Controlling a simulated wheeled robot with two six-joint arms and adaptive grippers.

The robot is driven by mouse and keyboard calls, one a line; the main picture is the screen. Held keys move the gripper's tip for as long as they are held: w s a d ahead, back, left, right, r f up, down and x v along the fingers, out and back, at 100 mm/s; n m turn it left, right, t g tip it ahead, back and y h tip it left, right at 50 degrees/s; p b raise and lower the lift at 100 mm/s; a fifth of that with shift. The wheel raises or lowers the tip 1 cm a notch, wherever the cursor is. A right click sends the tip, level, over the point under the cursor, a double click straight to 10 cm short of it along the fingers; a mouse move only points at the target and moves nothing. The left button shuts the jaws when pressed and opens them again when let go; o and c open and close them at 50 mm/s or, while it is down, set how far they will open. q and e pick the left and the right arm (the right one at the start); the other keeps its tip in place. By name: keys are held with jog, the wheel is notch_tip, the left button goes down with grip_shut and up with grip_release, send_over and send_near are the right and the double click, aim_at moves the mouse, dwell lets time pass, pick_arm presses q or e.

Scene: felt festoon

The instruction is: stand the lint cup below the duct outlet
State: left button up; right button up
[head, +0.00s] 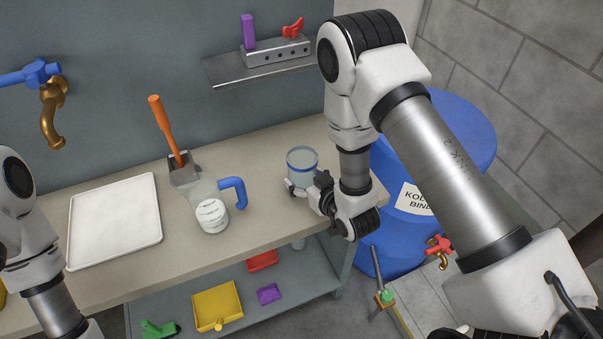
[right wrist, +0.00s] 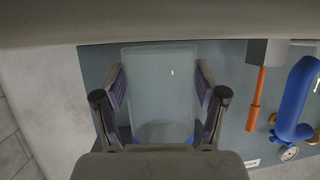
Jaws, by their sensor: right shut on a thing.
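The lint cup, a clear cup with a blue band near its rim (head: 302,163), is upright at the right end of the bench. My right gripper (head: 303,188) is shut on its lower part. In the right wrist view, which is upside down, the cup (right wrist: 160,90) fills the space between the two fingers (right wrist: 160,100). Whether its base touches the bench top I cannot tell. I cannot make out a duct outlet with certainty; a brass spout (head: 52,120) with a blue handle is on the wall at left. My left arm shows at lower left; its gripper is out of view.
On the bench (head: 120,275) are a white tray (head: 115,222), a clear jug with a blue handle (head: 210,208) and a scoop with an orange-handled tool (head: 165,130). A wall shelf (head: 225,72) hangs behind. A blue barrel (head: 450,130) stands at right. Bench between jug and cup is clear.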

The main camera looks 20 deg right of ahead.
jog(key=shift+w+f, duration=0.3)
jog(key=shift+w, duration=0.05)
jog(key=o, duration=1.1)
jog(key=shift+s, duration=0.1)
jog(key=shift+s+r, duration=0.2)
jog(key=shift+w+f, duration=0.1)
